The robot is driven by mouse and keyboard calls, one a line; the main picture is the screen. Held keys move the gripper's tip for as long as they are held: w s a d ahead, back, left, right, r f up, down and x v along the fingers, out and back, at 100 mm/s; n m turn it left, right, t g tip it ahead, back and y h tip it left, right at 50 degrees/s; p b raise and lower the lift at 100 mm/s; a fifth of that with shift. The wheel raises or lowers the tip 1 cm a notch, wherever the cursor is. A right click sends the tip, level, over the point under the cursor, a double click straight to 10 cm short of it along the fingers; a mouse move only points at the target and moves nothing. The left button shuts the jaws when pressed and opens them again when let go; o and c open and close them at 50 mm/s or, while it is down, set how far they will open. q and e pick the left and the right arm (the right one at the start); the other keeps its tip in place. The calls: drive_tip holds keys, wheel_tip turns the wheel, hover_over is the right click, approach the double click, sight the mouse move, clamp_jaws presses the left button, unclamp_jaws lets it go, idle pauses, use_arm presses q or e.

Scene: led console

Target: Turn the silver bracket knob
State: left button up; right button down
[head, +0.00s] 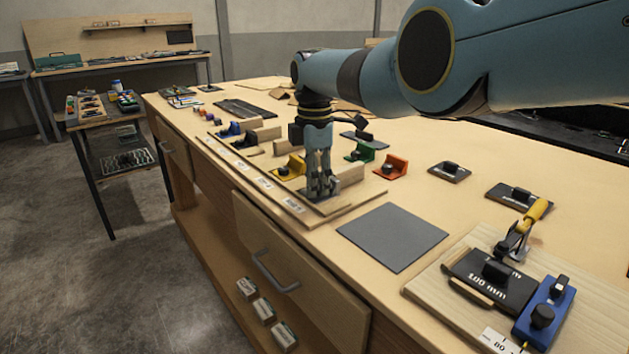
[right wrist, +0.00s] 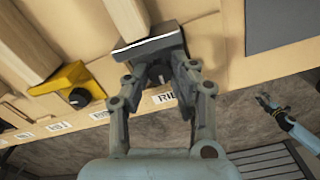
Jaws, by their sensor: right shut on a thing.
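The silver bracket (right wrist: 148,43) shows in the right wrist view as a grey angled piece with a bright edge, on the wooden board by a printed label. Its small dark knob (right wrist: 158,73) sits between my right fingers and is partly hidden by them. My right gripper (right wrist: 158,78) is shut on the knob. In the head view my right gripper (head: 322,188) points down at the near end of the row of brackets and hides most of the silver one. My left gripper (right wrist: 268,104) seems to show small, beyond the table edge; its jaws are unclear.
A yellow bracket (right wrist: 70,90) with a black knob stands close beside. Green (head: 360,152) and orange (head: 391,167) brackets stand behind my right gripper. A grey mat (head: 392,237) lies to the right. A board (head: 430,289) carries a yellow-handled clamp (head: 535,212) and a blue block (head: 543,315).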

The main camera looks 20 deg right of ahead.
drive_tip(key=m, duration=0.3)
drive_tip(key=shift+m, duration=0.3)
drive_tip(key=shift+w+r+m, duration=0.1)
drive_tip(key=shift+m, duration=1.7)
drive_tip(key=c, duration=1.1)
unclamp_jaws()
drive_tip(key=shift+a+r, duration=0.1)
drive_tip(key=shift+r, duration=3.9)
